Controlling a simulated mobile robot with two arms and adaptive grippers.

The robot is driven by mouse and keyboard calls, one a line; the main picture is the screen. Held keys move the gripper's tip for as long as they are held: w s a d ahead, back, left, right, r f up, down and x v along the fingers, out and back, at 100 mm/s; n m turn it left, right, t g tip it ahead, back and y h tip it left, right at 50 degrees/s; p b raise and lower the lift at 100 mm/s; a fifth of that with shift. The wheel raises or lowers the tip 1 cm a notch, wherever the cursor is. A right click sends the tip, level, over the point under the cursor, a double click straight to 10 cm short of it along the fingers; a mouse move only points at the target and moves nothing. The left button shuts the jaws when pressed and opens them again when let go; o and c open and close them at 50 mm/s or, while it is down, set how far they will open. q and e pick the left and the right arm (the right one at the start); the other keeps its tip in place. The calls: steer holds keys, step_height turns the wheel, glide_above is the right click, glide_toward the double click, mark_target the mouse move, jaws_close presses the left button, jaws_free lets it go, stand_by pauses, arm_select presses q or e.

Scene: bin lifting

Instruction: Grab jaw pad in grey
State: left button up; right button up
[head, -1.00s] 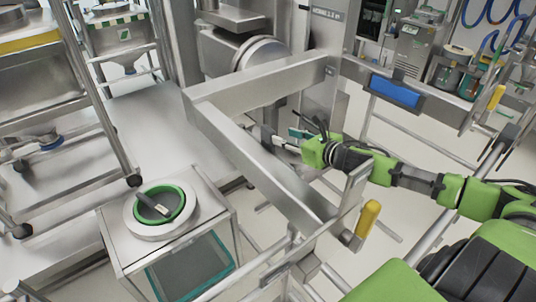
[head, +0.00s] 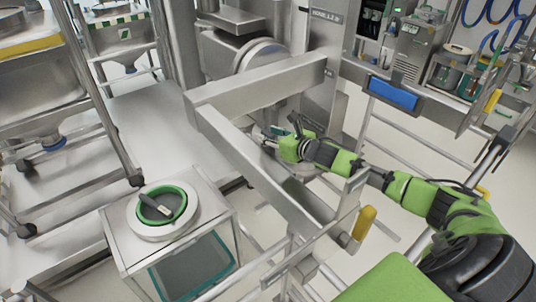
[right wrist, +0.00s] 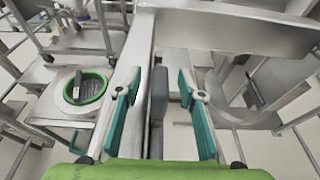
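The grey jaw pad (right wrist: 158,92) shows in the right wrist view as an upright dark grey block beside the steel beam (right wrist: 141,45). My right gripper (right wrist: 158,88) is open, with one teal finger on each side of the pad. There is a visible gap between the pad and the right finger; contact on the left side cannot be told. In the head view my right gripper (head: 271,138) is just behind the steel lifting frame (head: 262,170), which partly hides it and the pad. My left gripper is not in view.
A steel box (head: 122,238) with a green-rimmed round opening (head: 186,203) holding a dark-handled tool stands at lower left. A yellow handle (head: 364,222) sticks out near the frame's near end. Steel carts stand at far left. Floor right of the frame is mostly clear.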

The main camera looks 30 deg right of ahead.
steer(key=shift+w+f, duration=0.1)
steer(key=shift+w, duration=0.3)
steer(key=shift+s, duration=0.1)
jaws_close()
steer(key=shift+r, duration=0.2)
